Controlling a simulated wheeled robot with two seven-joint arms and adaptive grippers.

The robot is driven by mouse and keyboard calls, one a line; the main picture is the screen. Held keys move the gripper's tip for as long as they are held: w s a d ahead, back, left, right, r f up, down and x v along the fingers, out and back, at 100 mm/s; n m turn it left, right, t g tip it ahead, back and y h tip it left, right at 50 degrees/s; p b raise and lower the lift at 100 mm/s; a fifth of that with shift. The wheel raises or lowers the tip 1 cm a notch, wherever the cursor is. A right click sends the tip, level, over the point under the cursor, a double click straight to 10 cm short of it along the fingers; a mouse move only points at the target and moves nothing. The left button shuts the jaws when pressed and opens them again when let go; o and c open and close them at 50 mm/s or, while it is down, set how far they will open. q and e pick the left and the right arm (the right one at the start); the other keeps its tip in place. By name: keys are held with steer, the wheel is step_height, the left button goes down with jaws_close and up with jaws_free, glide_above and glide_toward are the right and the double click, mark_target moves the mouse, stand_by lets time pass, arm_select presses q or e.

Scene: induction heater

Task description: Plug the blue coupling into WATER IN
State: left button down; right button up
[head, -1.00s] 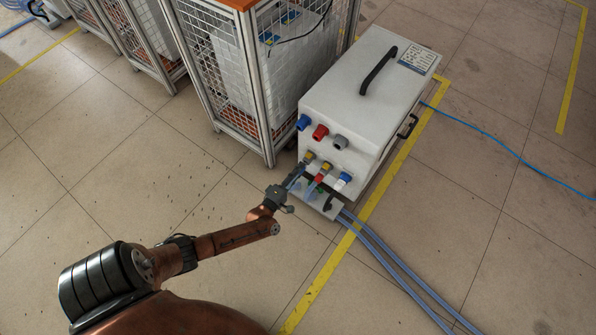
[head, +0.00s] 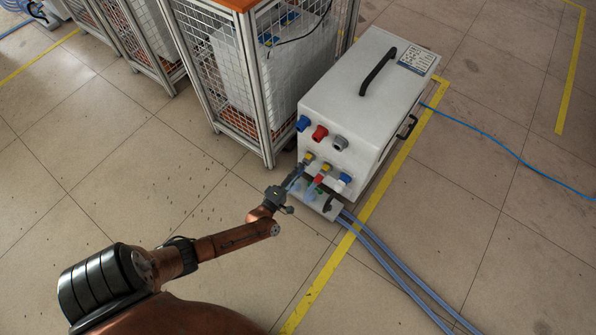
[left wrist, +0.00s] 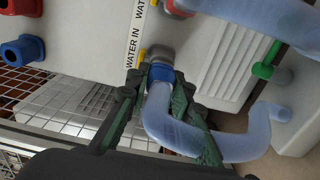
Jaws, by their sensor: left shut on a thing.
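The blue coupling (left wrist: 161,72) shows in the left wrist view as a blue ring on the end of a translucent bluish hose (left wrist: 190,140). My left gripper (left wrist: 158,84) is shut on it, with one dark green finger on each side. The coupling is lined up against a grey metal port (left wrist: 158,55) beside the WATER IN label (left wrist: 134,45); I cannot tell how deep it sits. In the head view, my left gripper (head: 296,178) is at the lower left of the white heater unit's front (head: 325,105). The coupling is too small to make out there. My right gripper is not in view.
A red coupling (head: 319,180) and a blue-and-white fitting (head: 345,178) are close to the right of my left gripper. Wire-mesh cabinets (head: 225,75) stand to the left of the unit. Hoses (head: 395,265) run across the floor to the lower right.

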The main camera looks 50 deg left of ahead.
arm_select(q)
steer(key=shift+w+a, duration=0.1)
steer(key=shift+w, duration=0.45)
stand_by(0.8)
steer(key=c, duration=1.6)
jaws_free()
steer(key=shift+s, duration=0.1)
